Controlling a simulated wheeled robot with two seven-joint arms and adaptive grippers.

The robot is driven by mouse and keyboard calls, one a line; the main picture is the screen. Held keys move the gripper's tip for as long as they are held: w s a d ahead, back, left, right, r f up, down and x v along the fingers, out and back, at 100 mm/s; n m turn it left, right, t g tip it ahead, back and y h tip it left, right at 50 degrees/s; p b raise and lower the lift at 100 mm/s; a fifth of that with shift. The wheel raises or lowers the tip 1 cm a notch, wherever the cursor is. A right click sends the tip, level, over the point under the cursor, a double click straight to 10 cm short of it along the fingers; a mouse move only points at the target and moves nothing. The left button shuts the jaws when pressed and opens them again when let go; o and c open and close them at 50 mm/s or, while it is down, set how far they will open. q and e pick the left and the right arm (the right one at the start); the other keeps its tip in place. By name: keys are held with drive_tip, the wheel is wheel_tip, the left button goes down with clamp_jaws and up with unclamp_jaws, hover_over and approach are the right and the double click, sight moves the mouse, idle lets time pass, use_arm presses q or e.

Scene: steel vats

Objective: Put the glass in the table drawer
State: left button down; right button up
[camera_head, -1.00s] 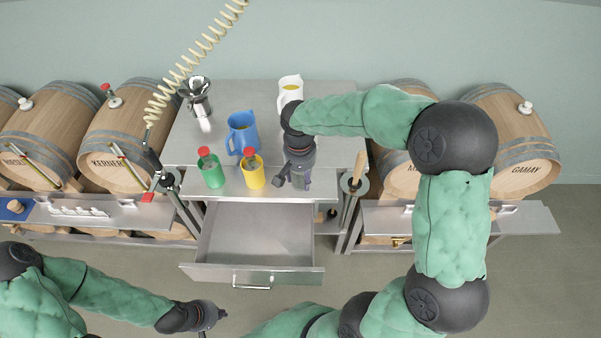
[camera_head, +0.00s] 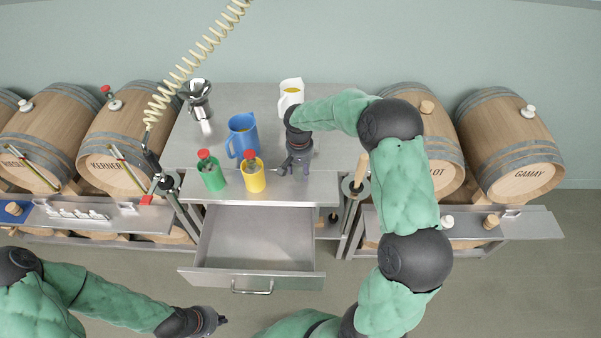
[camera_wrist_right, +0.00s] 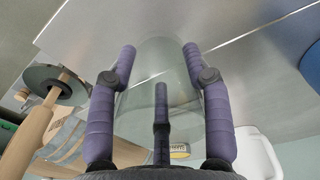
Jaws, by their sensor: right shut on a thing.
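A clear glass (camera_wrist_right: 158,72) shows in the right wrist view between the purple fingers of my right gripper (camera_wrist_right: 159,52), which is shut on it. In the head view my right gripper (camera_head: 298,166) is at the front of the steel table (camera_head: 325,188), right of the yellow jug; I cannot make out the glass there. The table drawer (camera_head: 250,283) is pulled open below the tabletop, and the part of its inside that shows is empty. My left gripper (camera_head: 218,321) is low at the front left, away from the table; its fingers are too unclear to judge.
A green jug (camera_head: 212,178), a yellow jug (camera_head: 254,182), a blue pitcher (camera_head: 242,132), a white pitcher (camera_head: 289,92) and a steel vessel (camera_head: 198,97) stand on the table. Barrels flank it. A wooden-handled tool (camera_head: 359,171) stands at the table's right side.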

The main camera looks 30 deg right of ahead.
drive_tip(key=shift+f, duration=0.9)
drive_tip(key=shift+f, duration=0.15)
drive_tip(key=o, duration=1.3)
drive_tip(key=shift+o, duration=0.2)
drive_tip(key=shift+r, duration=0.4)
wheel_tip(320, 180, up, 12)
drive_tip(key=p, duration=0.1)
drive_tip(key=shift+s+a+f, duration=0.2)
drive_tip(key=shift+a, duration=0.1)
